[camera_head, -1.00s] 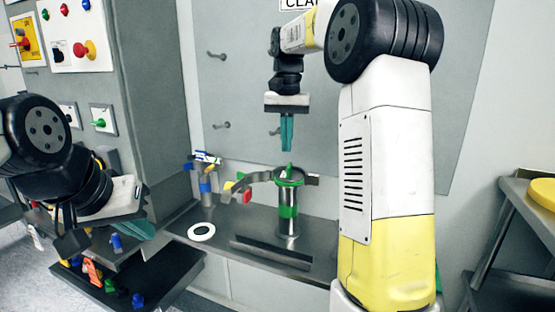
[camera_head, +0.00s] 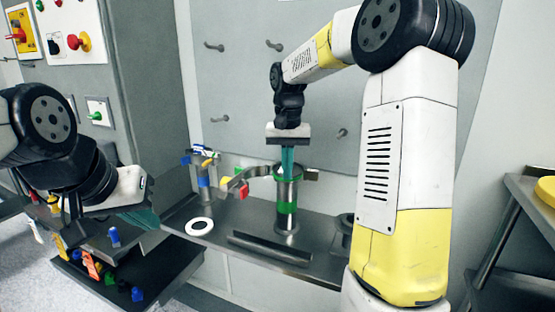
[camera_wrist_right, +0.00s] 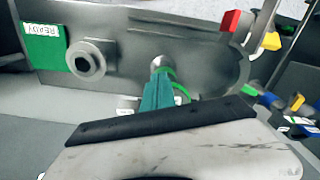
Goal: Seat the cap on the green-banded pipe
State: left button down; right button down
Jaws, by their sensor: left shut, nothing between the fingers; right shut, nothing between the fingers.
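The green-banded pipe (camera_head: 286,222) stands upright on the metal bench, with a green band round its middle and green at its top rim. My right gripper (camera_head: 288,174) points straight down at the pipe's top, its teal fingers together and overlapping the rim in view. In the right wrist view my right gripper (camera_wrist_right: 157,98) partly hides a green ring (camera_wrist_right: 181,88). I cannot make out the cap apart from the pipe top; the fingers hide that spot. I cannot tell whether they touch it. My left gripper (camera_head: 146,218) is shut and empty at the left, over the dark trays.
A curved metal clamp (camera_head: 240,178) with a red and yellow end reaches the pipe top. A dark bar (camera_head: 270,248) lies in front. My right arm covers the bench's right side.

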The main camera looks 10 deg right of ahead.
jog(key=shift+w+d, duration=0.25)
jog(key=shift+w, duration=0.95)
jog(key=shift+w+d, duration=0.2)
jog(key=shift+w, duration=0.8)
